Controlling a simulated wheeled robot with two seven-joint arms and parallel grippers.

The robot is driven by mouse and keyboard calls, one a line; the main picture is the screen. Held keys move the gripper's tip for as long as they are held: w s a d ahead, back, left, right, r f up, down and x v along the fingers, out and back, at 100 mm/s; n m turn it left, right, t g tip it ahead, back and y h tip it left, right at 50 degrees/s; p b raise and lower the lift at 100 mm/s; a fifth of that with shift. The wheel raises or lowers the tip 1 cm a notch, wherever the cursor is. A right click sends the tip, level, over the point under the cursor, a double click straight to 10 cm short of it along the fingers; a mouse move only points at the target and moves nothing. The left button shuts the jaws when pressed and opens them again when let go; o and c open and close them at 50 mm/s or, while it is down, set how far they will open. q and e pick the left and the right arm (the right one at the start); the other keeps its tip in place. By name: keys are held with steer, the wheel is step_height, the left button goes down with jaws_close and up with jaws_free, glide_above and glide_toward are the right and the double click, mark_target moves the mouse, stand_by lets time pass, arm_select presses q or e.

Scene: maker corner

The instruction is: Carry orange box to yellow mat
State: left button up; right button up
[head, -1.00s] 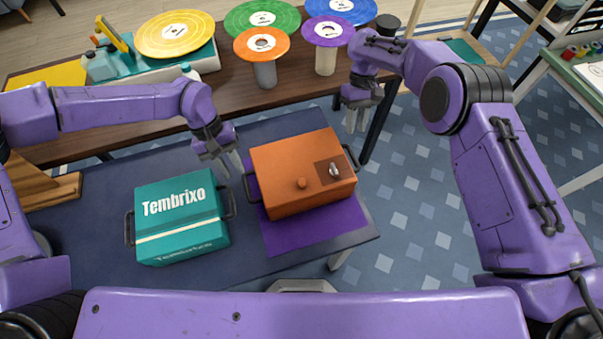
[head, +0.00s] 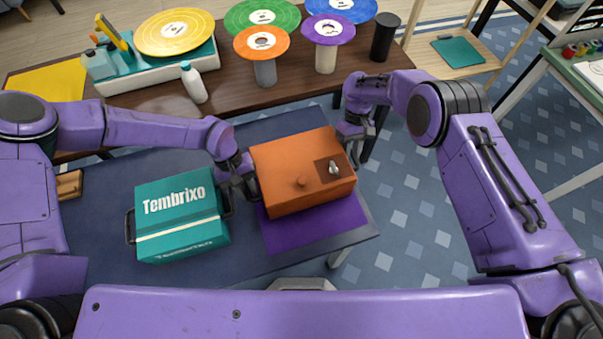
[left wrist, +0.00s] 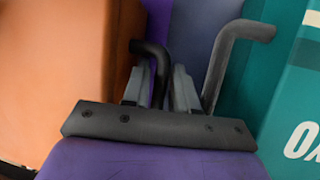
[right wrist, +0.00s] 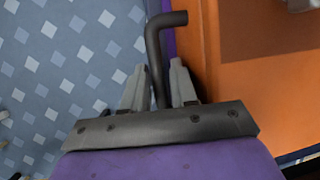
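The orange box (head: 290,165) with a knob and a small metal latch on its lid sits over the purple mat (head: 310,232) on the dark blue table. The yellow mat (head: 48,84) lies on the brown table at the far left. My left gripper (head: 243,183) is at the box's left handle; in the left wrist view its fingers close in on both sides of that dark handle (left wrist: 150,50). My right gripper (head: 352,138) is at the right handle, and the right wrist view shows that handle (right wrist: 157,45) between its fingers. Both look shut on the handles.
A teal Tembrixo box (head: 182,215) stands close left of my left gripper; its handle (left wrist: 228,50) is beside the fingers. The brown table (head: 290,95) holds a white bottle (head: 194,83), colored discs on stands, a black cylinder (head: 384,38) and a teal-and-white device.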

arm_select(q)
steer(key=shift+s+f, duration=0.1)
arm_select(e)
steer(key=shift+s, duration=0.1)
arm_select(q)
jaws_close()
arm_select(e)
jaws_close()
stand_by(1.1)
